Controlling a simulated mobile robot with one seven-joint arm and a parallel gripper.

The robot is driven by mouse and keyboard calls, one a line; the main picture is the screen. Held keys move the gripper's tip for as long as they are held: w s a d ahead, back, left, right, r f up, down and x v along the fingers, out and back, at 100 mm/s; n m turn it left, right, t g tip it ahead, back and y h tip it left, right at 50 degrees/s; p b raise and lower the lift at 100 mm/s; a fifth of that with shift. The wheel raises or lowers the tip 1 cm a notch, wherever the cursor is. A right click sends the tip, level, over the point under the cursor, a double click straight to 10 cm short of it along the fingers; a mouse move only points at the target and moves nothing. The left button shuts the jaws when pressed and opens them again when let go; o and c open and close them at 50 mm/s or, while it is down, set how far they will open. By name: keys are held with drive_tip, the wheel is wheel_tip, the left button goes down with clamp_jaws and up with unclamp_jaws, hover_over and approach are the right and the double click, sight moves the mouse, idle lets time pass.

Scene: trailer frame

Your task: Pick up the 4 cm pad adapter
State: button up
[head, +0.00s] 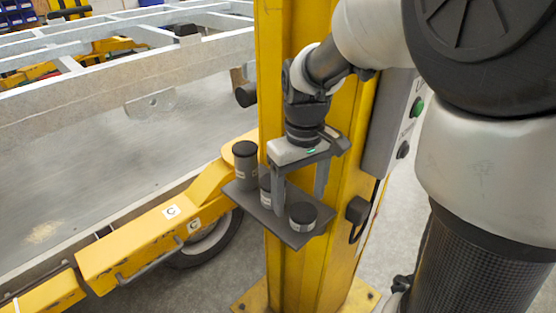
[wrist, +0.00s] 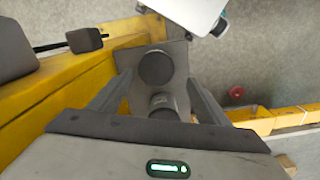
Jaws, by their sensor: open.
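Three dark-topped grey cylinders stand in a row on a small dark grey shelf (head: 288,237): a tall one (head: 245,168) at the left, a middle one (head: 265,190) and a short one (head: 303,216) at the near right. The short one seems to be the 4 cm pad adapter; the labels are too small to read. My gripper (head: 300,204) is open, pointing down above the shelf, with one finger partly hiding the middle cylinder. In the wrist view the short adapter's dark round top (wrist: 157,68) shows between the fingertips (wrist: 160,77), and the middle cylinder (wrist: 162,100) lies below it.
The shelf is fixed to a yellow column (head: 295,280) just behind my gripper. A grey control box (head: 388,125) with a green button is on the column's right side. A trailer frame (head: 130,75) with a yellow arm (head: 135,250) and a wheel fills the left.

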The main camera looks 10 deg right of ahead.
sight(303, 211)
drive_tip(key=f, duration=0.3)
drive_tip(key=d+f, duration=0.1)
drive_tip(key=f, duration=0.1)
drive_tip(key=shift+s+b, duration=0.2)
drive_tip(key=shift+b, duration=0.15)
drive_tip(key=shift+c, duration=0.3)
drive_tip(key=c, duration=1.4)
drive_tip(key=shift+o, duration=0.2)
